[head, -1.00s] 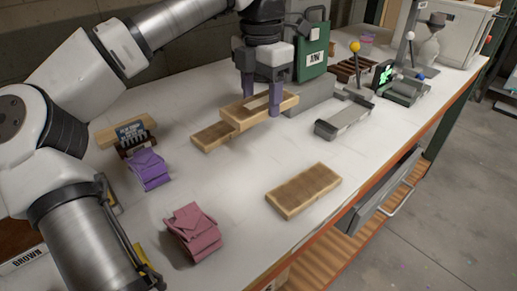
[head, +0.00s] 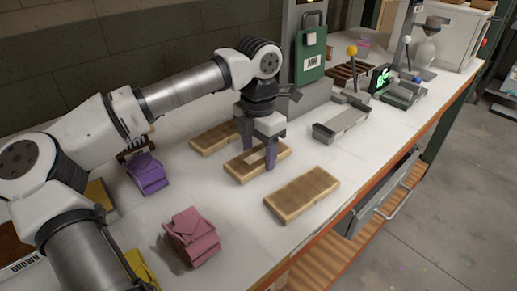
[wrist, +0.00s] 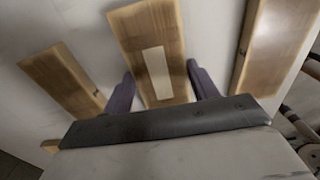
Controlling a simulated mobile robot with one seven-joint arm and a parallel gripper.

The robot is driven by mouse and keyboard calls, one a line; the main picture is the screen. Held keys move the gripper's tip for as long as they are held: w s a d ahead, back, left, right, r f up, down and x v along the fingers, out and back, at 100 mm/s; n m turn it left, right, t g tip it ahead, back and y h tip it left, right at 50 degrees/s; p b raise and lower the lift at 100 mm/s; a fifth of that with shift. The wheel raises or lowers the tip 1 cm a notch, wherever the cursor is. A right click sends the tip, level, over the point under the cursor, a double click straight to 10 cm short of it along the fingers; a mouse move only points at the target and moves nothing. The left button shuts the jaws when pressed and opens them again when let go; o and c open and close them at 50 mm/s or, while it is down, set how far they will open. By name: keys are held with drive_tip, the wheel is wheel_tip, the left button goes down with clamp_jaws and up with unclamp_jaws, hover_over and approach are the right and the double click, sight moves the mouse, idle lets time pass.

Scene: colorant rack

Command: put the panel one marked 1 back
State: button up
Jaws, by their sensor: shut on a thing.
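My gripper (head: 257,156) is shut across the middle of a wooden panel (head: 235,169) with a pale strip on its top. In the wrist view this panel (wrist: 150,27) lies between my two purple fingers (wrist: 160,88). It is level and low over the white table; I cannot tell whether it touches. A second wooden panel (head: 213,138) lies behind it to the left, and a third (head: 303,192) lies in front to the right. They also show at the left (wrist: 62,80) and right (wrist: 272,45) of the wrist view. No number is readable on any panel.
A purple folded piece (head: 147,175) and a pink one (head: 192,236) stand at the left. A grey tray (head: 340,120), a green padlock-shaped board (head: 311,52) and a small device with a green display (head: 381,78) stand at the back right. The table's front edge is clear.

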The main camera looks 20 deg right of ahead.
sight(258, 155)
drive_tip(key=shift+f, duration=0.25)
drive_tip(key=o, duration=1.1)
drive_tip(key=shift+r, duration=0.1)
drive_tip(key=shift+r, duration=0.15)
wheel_tip(258, 155, up, 12)
